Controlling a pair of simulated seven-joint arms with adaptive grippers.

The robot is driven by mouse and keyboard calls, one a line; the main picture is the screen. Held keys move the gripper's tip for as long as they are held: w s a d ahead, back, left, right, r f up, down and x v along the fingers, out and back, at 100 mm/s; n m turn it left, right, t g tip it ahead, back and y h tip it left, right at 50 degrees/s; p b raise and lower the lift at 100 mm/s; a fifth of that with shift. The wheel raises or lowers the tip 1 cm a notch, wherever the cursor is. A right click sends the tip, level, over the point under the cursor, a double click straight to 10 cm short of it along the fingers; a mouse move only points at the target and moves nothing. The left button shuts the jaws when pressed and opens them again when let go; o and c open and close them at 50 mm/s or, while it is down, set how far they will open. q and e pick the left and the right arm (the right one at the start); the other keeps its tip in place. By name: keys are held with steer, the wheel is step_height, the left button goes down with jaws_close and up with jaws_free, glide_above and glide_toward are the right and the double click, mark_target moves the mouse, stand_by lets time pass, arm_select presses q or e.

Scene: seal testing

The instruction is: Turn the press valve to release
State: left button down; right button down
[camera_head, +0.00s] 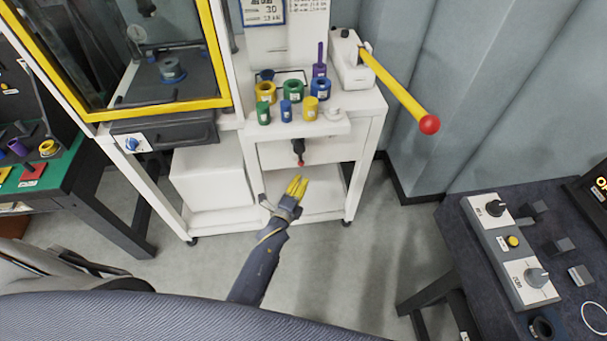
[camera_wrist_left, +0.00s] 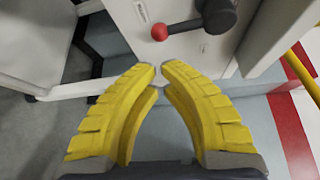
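The press valve appears as a short black lever with a red ball tip (camera_head: 299,155), hanging under the front shelf of the white bench. In the left wrist view its red ball (camera_wrist_left: 159,31) is at the top, with the black lever body to its right. My left gripper (camera_head: 299,183) has yellow fingers and is below the valve, apart from it. In the left wrist view the left gripper (camera_wrist_left: 160,68) is empty, with a narrow gap between its fingertips just short of the red ball. My right gripper is in neither view.
A long yellow handle with a red ball (camera_head: 400,90) extends from the white press at the right. Coloured cylinders stand on the shelf above the valve, such as a green ring (camera_head: 293,90). A dark table (camera_head: 465,245) with a knob panel is at the right.

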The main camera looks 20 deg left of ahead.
arm_select(q)
steer(key=shift+s+a+r, duration=0.1)
steer(key=shift+s+a, duration=0.05)
steer(key=shift+s, duration=1.4)
steer(key=s+a+f+n+g+y, duration=0.1)
steer(key=s+f+n+g, duration=0.2)
steer(key=s+f+n, duration=0.5)
steer(key=s+f+n+g, duration=0.1)
steer(key=s+f+g, duration=0.3)
steer(key=f, duration=0.8)
steer(key=s+a+f+n+g+y, duration=0.1)
steer(key=s+f+n+g, duration=0.1)
steer(key=s+f+n, duration=0.5)
steer(key=s+a+f+g, duration=0.2)
steer(key=s+f, duration=0.3)
steer(key=s, duration=0.6)
steer(key=s+a+f+g, duration=0.2)
steer(key=s+f, duration=0.3)
steer(key=s, duration=0.7)
steer(key=s+a+f+n+g, duration=0.1)
steer(key=s+f, duration=0.4)
steer(key=s, duration=0.7)
steer(key=shift+a+f+g, duration=0.35)
steer(key=shift+a+g, duration=0.55)
steer(key=shift+a, duration=0.25)
